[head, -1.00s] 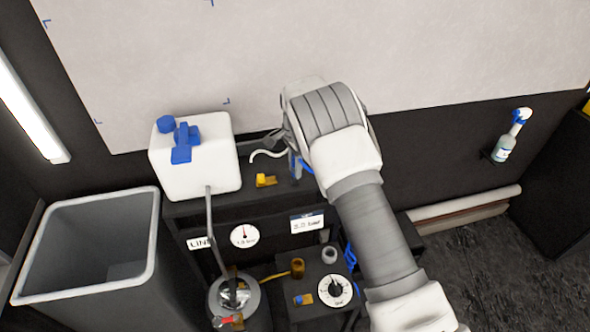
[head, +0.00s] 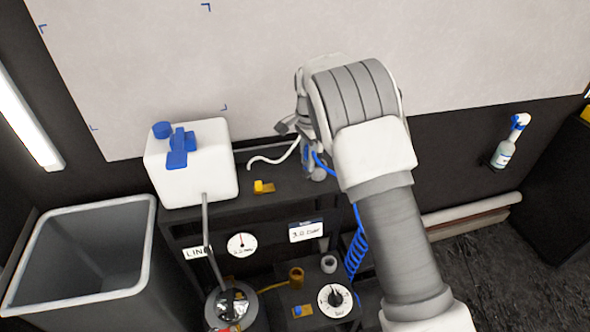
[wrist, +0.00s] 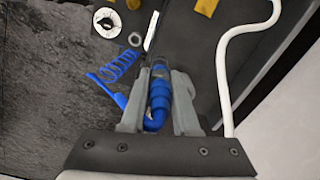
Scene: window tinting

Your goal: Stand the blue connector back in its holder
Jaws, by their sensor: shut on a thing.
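The blue connector (wrist: 159,92) is between the two grey fingers of my gripper (wrist: 158,98) in the wrist view, with its blue hose bending at the base. In the head view my gripper and arm hide most of it; only a blue bit of hose (head: 322,163) shows over the right end of the black shelf. A grey ring (head: 329,264), possibly the holder, sits on the lower black box beside a dial. It also shows in the wrist view (wrist: 135,39), apart from the connector. The ring appears empty.
A coiled blue hose (head: 356,255) hangs right of the lower box. A white jug (head: 190,165), a white hose (head: 272,160) and a yellow valve (head: 262,187) are on the shelf. A grey bin (head: 85,255) stands left, a spray bottle (head: 504,150) hangs right.

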